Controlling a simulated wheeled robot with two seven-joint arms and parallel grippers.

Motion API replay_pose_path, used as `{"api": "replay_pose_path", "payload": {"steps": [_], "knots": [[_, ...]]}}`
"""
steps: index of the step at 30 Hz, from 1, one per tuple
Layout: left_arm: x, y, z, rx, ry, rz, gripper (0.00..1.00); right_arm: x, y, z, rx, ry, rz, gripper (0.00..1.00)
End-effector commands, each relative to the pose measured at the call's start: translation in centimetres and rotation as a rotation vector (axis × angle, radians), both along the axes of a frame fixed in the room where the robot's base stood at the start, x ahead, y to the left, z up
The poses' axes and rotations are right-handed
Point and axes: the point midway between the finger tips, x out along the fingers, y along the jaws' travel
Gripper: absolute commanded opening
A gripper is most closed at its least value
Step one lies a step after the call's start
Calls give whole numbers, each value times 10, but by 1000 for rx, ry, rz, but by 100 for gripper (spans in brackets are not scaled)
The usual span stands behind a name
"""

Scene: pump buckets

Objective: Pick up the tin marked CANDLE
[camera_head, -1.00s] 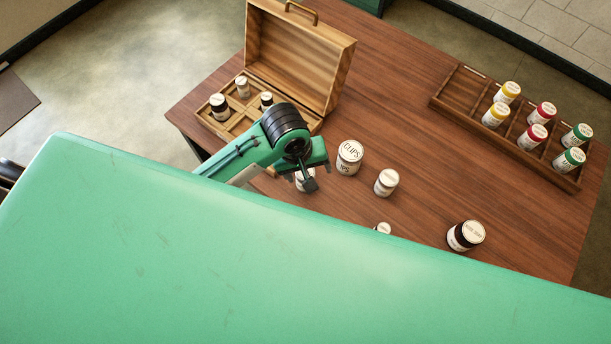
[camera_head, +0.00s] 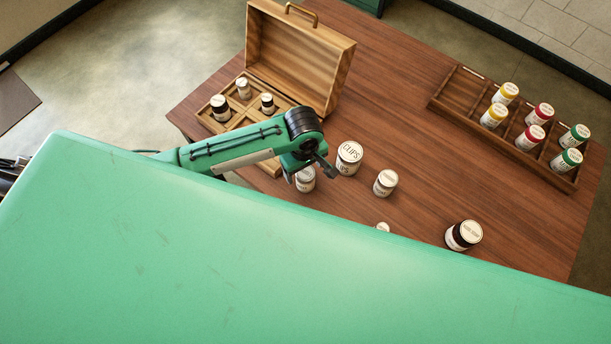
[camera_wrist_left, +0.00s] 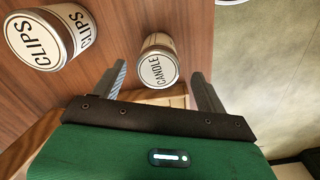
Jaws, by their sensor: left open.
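The tin marked CANDLE (camera_wrist_left: 158,62) is a small white tin with a pale lid. In the left wrist view it lies ahead of my left gripper (camera_wrist_left: 158,76), in line with the gap between the two spread fingers. In the head view the same tin (camera_head: 306,182) stands on the table, partly hidden by my left gripper (camera_head: 309,172). The left gripper is open and empty, close to the tin. My right gripper is not in view.
A larger CLIPS tin (camera_head: 349,157) stands close to the right of the CANDLE tin. Another white tin (camera_head: 386,183) and a dark jar (camera_head: 464,235) stand further right. An open wooden case (camera_head: 262,160) with several small jars is behind. A wooden rack (camera_head: 455,100) holds colored tins.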

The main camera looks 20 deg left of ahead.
Motion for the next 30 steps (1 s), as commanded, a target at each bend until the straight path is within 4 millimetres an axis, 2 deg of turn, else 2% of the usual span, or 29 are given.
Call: {"api": "replay_pose_path", "payload": {"steps": [5, 10, 15, 23, 30], "knots": [[0, -1, -11, 1, 2, -1, 75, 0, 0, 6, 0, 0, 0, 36], [1, -3, -32, 2, 1, -1, 75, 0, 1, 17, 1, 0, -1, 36], [1, -3, -52, 1, -1, -2, 75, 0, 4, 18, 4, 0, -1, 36], [1, -3, -55, -1, -2, -2, 75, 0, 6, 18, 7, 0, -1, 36], [1, -3, -55, 0, -1, -2, 30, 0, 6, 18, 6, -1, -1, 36]]}}
